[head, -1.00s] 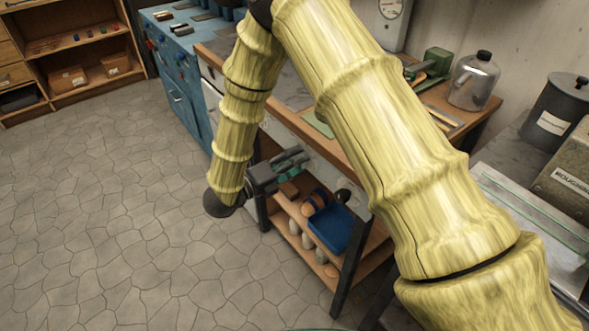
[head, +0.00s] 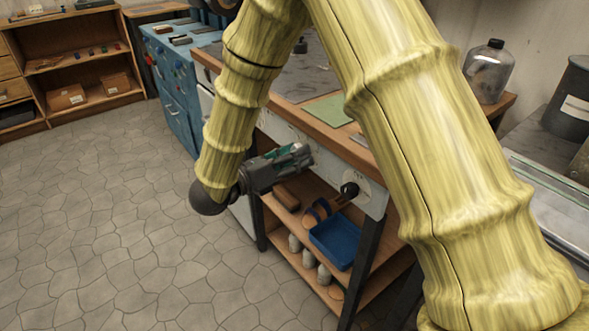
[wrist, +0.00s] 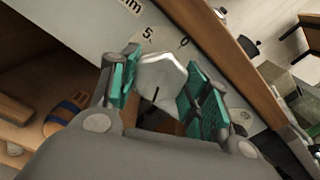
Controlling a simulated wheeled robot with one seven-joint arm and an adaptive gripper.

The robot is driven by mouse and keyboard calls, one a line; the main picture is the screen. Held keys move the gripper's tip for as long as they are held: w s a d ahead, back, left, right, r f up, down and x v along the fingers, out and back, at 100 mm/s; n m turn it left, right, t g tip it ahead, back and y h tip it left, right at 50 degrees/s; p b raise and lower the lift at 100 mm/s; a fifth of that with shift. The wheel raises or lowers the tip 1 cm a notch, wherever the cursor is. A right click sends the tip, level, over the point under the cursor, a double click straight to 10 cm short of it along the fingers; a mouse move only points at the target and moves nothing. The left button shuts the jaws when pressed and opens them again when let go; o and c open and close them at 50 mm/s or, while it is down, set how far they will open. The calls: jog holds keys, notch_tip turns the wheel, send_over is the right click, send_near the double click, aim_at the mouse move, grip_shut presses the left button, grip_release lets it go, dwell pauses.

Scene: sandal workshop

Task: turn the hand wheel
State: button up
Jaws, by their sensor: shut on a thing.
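The hand wheel shows in the wrist view as a pale grey, faceted knob (wrist: 162,76) with a dark line on its face. It sits in front of a light panel with a dial marked 5 and 0. My gripper (wrist: 158,88) is shut on the knob, with a green-padded finger on each side. In the head view my gripper (head: 304,153) is at the bench's front panel, below the wooden edge. The knob is hidden there behind the fingers.
A black knob (head: 349,189) on a round plate sticks out of the panel to the right. Below are a shelf with a blue bin (head: 335,240), sandals and bottles. A green mat (head: 325,110) lies on the bench top. The floor at left is clear.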

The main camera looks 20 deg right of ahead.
jog(key=m+b, duration=0.1)
jog(key=b, duration=0.1)
jog(key=m+b, duration=0.2)
jog(key=b, duration=0.1)
jog(key=m+b, duration=0.1)
jog(key=b, duration=0.2)
jog(key=shift+f, duration=0.25)
jog(key=shift+r+m+b, duration=0.2)
jog(key=shift+m+b, duration=0.3)
jog(key=shift+b, duration=0.15)
jog(key=o, duration=1)
jog(key=shift+o, duration=0.2)
jog(key=shift+a, duration=0.1)
jog(key=v, duration=1.2)
